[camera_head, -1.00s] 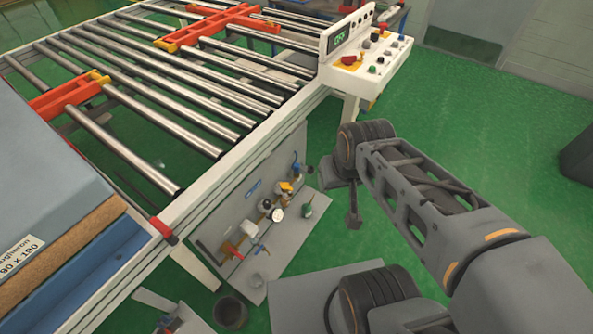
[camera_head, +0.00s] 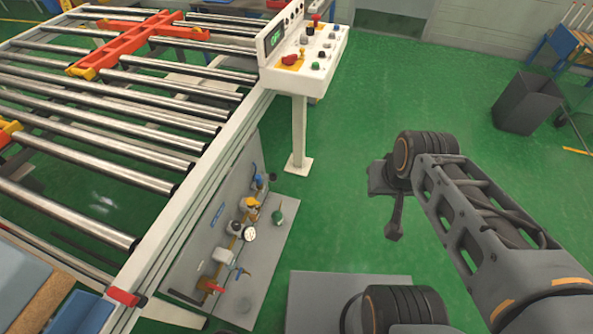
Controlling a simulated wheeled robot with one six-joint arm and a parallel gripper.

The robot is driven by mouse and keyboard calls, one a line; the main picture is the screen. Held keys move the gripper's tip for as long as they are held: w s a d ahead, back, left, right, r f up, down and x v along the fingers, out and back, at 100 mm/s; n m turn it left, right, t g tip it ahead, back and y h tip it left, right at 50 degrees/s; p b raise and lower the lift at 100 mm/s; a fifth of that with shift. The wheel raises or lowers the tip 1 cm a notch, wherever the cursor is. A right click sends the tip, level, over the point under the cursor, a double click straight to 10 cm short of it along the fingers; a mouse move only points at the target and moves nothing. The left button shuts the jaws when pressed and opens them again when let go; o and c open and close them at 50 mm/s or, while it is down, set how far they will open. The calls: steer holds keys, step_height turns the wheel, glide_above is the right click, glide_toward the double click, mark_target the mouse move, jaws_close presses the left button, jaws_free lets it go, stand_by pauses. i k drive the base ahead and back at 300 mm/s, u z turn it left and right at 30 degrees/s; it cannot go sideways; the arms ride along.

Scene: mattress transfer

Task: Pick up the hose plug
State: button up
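No part is clearly recognisable as the hose plug. A grey panel (camera_head: 212,233) with valves and fittings stands beside the roller table's frame. It carries a white round gauge (camera_head: 249,234), a yellow-topped fitting (camera_head: 250,203), a blue fitting (camera_head: 259,181) and a red handle (camera_head: 213,287). A small green piece (camera_head: 278,214) stands on the panel's base plate. My gripper (camera_head: 395,230) hangs to the right of the panel, above the green floor and well apart from the fittings. It is small and seen from the side, so its opening cannot be made out.
The roller table (camera_head: 120,120) fills the left. A white control console (camera_head: 303,60) stands on a post (camera_head: 299,130) behind the panel. A dark bin (camera_head: 527,103) stands at the far right. Green floor (camera_head: 400,90) is open between console and bin.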

mark_target(258, 180)
steer(key=z, duration=0.85)
steer(key=i, duration=1.55)
steer(key=u, duration=4.05)
steer(key=i, duration=0.5)
steer(key=u, duration=0.05)
